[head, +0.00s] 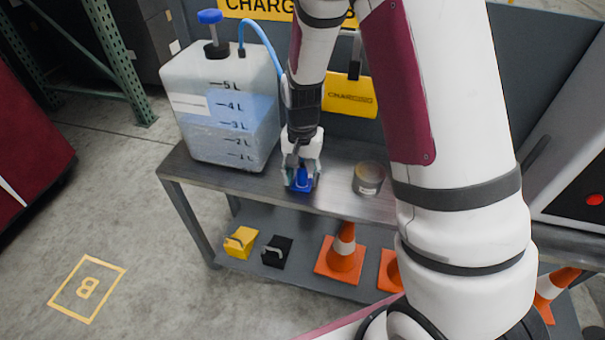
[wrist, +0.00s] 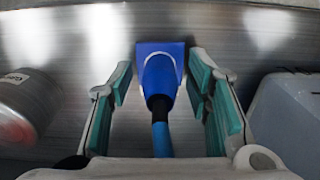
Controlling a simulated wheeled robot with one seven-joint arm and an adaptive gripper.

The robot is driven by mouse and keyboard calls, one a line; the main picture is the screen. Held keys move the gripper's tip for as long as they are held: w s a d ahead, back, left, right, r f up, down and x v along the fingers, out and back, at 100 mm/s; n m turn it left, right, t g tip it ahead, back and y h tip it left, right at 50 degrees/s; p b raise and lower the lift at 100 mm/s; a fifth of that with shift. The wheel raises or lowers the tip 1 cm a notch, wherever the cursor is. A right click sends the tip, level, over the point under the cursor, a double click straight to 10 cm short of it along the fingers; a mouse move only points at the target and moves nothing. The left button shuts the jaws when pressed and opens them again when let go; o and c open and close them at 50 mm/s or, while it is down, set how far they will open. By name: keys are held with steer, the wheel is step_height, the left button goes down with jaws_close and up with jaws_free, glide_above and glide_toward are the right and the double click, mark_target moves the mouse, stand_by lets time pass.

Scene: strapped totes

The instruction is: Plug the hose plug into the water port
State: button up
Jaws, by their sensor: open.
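The blue hose plug (wrist: 160,78) lies between my open gripper's (wrist: 161,68) teal-padded fingers in the wrist view, with visible gaps on both sides. Its back end is dark and runs into a blue hose (wrist: 162,140). A flat blue piece (wrist: 150,47) shows at the plug's far end; I cannot tell whether it is part of the plug or a holder. In the head view my gripper (head: 302,182) is low over the metal shelf top, around the blue plug. The hose (head: 262,38) runs from a water tank (head: 195,72) and disappears behind my arm. I cannot make out the water port.
The tank stands left of my gripper on the bench top (head: 335,195), and a grey can (head: 368,179) stands to the right. A yellow sign (head: 350,96) is behind. Orange cones (head: 342,255) and small yellow and black items (head: 241,242) sit on the lower shelf.

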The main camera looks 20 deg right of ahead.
mark_target(302, 161)
stand_by(0.9)
jaws_close()
steer(key=shift+r+p, duration=0.15)
steer(key=shift+p, duration=0.15)
steer(key=shift+r+p, duration=2.2)
steer(key=shift+r, duration=0.65)
